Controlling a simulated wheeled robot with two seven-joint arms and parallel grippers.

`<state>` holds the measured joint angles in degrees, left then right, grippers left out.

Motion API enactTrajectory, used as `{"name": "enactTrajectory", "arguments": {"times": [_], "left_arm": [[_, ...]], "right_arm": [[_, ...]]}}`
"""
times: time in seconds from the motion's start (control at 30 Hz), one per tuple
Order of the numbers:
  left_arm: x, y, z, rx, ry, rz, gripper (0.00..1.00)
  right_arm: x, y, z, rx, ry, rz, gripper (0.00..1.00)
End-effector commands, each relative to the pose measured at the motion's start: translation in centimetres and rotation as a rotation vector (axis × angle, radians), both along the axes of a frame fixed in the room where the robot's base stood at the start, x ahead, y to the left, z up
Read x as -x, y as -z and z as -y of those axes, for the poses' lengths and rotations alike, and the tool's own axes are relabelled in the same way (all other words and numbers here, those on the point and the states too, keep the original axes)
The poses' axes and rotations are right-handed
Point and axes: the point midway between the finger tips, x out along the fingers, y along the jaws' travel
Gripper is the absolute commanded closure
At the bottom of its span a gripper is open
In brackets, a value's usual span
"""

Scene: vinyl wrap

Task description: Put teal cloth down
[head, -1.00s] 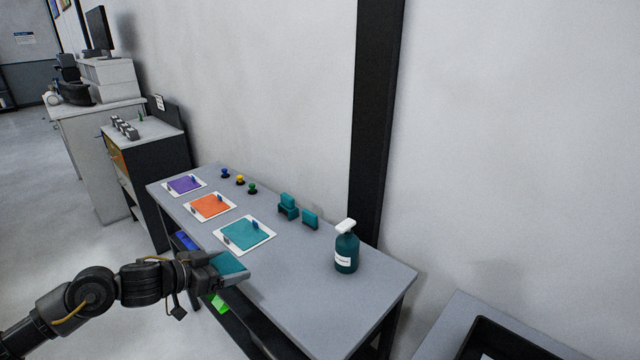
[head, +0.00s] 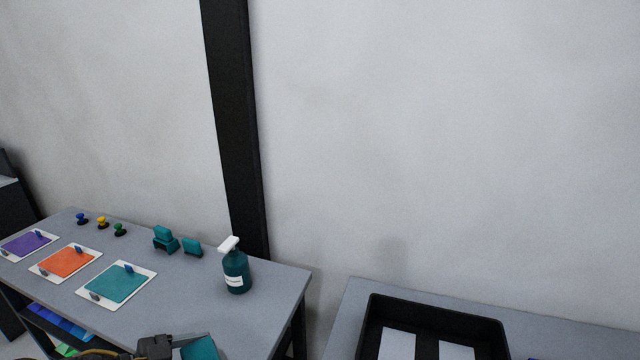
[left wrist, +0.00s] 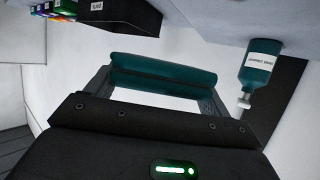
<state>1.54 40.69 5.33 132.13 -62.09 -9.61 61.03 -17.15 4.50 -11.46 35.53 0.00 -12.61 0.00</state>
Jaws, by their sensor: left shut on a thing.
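The teal cloth (left wrist: 162,76) is a folded or rolled piece held between the fingers of my left gripper (left wrist: 160,92) in the left wrist view. In the head view the cloth (head: 199,348) shows at the bottom edge, with my left gripper (head: 178,350) partly cut off by the frame. The gripper is shut on the cloth, in front of the grey table (head: 200,303). My right gripper is in neither view.
On the table stand a teal spray bottle (head: 236,272), teal blocks (head: 165,240), small knobs (head: 102,223) and white boards with purple, orange and teal (head: 120,283) squares. A second table at right holds a black tray (head: 372,318) with white sheets.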

Motion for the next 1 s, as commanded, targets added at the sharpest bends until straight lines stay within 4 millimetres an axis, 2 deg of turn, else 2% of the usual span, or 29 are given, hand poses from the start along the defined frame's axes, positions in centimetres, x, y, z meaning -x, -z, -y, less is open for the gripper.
{"name": "enactTrajectory", "arguments": {"times": [0.1, 0.23, 1.0], "left_arm": [[-1.0, -1.5, 0.7, -0.003, 0.01, 0.005, 0.44], [-1.5, -2.2, 0.8, -0.002, 0.01, 0.001, 0.44], [-1.7, -2.5, 0.7, 0.0, 0.008, -0.002, 0.44]], "right_arm": [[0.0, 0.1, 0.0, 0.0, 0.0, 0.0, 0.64], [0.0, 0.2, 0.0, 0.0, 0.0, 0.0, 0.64], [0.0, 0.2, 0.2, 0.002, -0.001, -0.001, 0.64]]}}
